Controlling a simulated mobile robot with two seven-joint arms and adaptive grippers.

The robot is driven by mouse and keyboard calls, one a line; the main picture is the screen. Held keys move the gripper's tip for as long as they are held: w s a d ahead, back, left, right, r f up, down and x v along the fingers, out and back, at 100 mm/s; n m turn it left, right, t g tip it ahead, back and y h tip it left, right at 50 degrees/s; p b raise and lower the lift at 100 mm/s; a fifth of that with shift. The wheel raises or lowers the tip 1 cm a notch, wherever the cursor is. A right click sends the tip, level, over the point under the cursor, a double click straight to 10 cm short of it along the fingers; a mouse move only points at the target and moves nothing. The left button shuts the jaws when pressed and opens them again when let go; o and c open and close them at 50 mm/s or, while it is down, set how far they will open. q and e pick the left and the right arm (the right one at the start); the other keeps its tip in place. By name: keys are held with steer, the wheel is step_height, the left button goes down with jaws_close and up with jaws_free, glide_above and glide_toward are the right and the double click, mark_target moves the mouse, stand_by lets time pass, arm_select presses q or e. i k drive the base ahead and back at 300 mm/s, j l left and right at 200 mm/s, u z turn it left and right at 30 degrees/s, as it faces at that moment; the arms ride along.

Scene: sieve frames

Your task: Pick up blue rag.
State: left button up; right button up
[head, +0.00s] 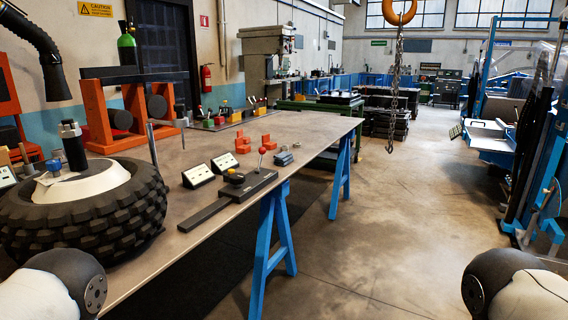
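I cannot make out a blue rag in the head view. A small blue-grey object (284,158) lies near the right edge of the workbench (225,205), but it looks hard and blocky rather than like cloth. Neither of my grippers is in view. Only rounded parts of my own arms show at the lower left and lower right corners.
A hook chain (394,90) hangs over clear floor (400,230).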

mark_target(283, 158)
steer(key=l+u, duration=0.1)
steer(key=u, duration=1.6)
steer(key=z, duration=1.65)
steer(key=i+l+u, duration=0.4)
steer(key=i+l, duration=0.15)
steer(key=i+l+u, duration=0.35)
steer(key=i+l, duration=0.15)
steer(key=l, duration=0.25)
steer(key=i+l+u, duration=0.2)
steer(key=l, duration=0.2)
steer(key=i+l+u, duration=0.2)
steer(key=l, duration=0.2)
steer(key=i+l+u, duration=0.2)
steer(key=l, duration=0.25)
steer(key=l+u, duration=0.2)
steer(key=l, duration=0.25)
